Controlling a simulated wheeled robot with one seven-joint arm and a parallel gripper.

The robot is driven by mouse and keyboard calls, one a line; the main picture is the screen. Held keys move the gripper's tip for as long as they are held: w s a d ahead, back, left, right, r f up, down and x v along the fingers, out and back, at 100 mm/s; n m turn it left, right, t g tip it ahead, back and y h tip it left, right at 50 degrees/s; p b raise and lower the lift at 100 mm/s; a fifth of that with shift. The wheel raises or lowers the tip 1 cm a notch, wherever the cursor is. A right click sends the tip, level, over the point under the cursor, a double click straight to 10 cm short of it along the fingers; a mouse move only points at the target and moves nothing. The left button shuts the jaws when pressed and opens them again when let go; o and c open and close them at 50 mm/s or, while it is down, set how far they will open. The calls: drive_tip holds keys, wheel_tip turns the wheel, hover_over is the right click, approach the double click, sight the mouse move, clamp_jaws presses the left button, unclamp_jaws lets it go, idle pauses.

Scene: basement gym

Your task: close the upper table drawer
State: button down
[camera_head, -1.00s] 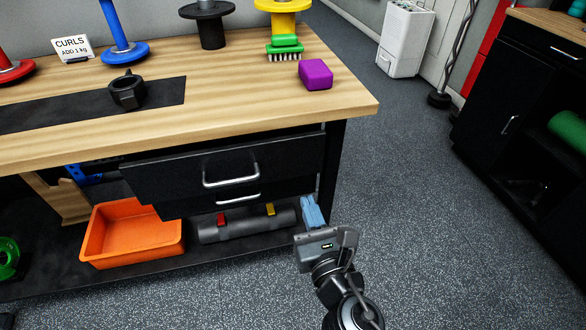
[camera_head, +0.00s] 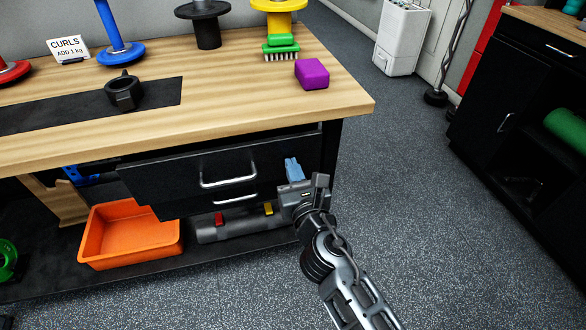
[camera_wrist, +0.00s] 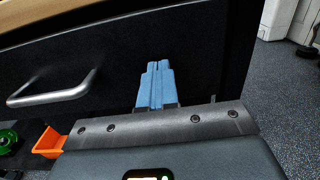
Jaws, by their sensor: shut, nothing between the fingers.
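The upper table drawer (camera_head: 160,182) is a black front with a silver bar handle (camera_head: 228,175), under the wooden tabletop. It stands out from the table, with its left end showing. In the wrist view the drawer front (camera_wrist: 110,50) fills most of the picture, with its handle (camera_wrist: 52,90) at the left. My gripper (camera_head: 293,168) has light blue fingers, shut and empty. They are in front of the right part of the drawer front, right of the handle. In the wrist view the fingers (camera_wrist: 155,85) point at the black front; I cannot tell whether they touch it.
A lower drawer handle (camera_head: 235,198) shows just below. An orange bin (camera_head: 130,250) and a dark roll (camera_head: 210,234) lie on the bottom shelf. A purple block (camera_head: 312,74) and a green brush (camera_head: 281,44) are on the tabletop (camera_head: 230,95).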

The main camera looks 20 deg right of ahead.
drive_tip(key=w, duration=0.6)
drive_tip(key=shift+w+d, duration=0.1)
drive_tip(key=shift+w, duration=0.15)
drive_tip(key=shift+w+r, duration=0.1)
drive_tip(key=shift+r, duration=0.1)
drive_tip(key=shift+d, duration=0.1)
